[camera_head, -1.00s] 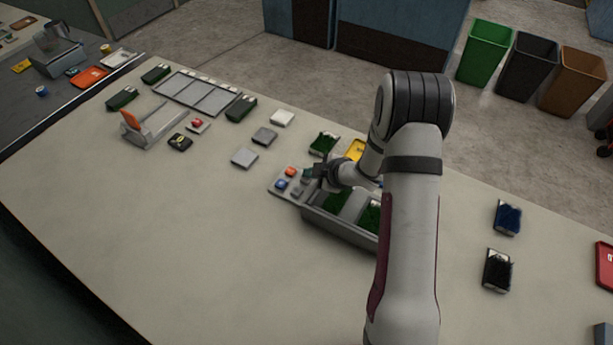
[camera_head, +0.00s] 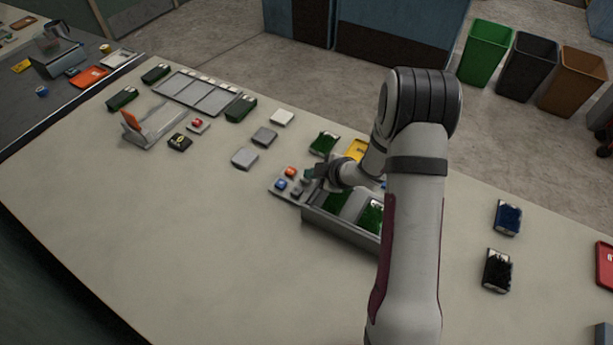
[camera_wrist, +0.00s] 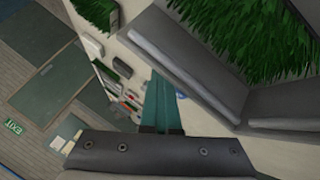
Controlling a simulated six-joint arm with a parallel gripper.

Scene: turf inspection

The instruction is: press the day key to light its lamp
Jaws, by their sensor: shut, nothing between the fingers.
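A grey key panel (camera_head: 273,191) sits at the left end of the turf tray in the head view. It carries an orange key (camera_head: 290,172), a blue key (camera_head: 280,184) and small grey keys. Labels are too small to read, so I cannot tell which is the day key or whether a lamp is lit. My gripper (camera_head: 309,173) is over the panel's right part, right of the orange key, shut and empty. Its teal fingers (camera_wrist: 162,105) show in the wrist view, with a bit of blue beside them. Whether the fingertips touch a key is hidden.
A grey tray (camera_head: 335,228) with green turf stands right beside the panel, under my wrist. Its wall (camera_wrist: 190,60) is close to the fingers. A turf sample (camera_head: 324,144) and a yellow item (camera_head: 355,149) lie behind. The table's front left is clear.

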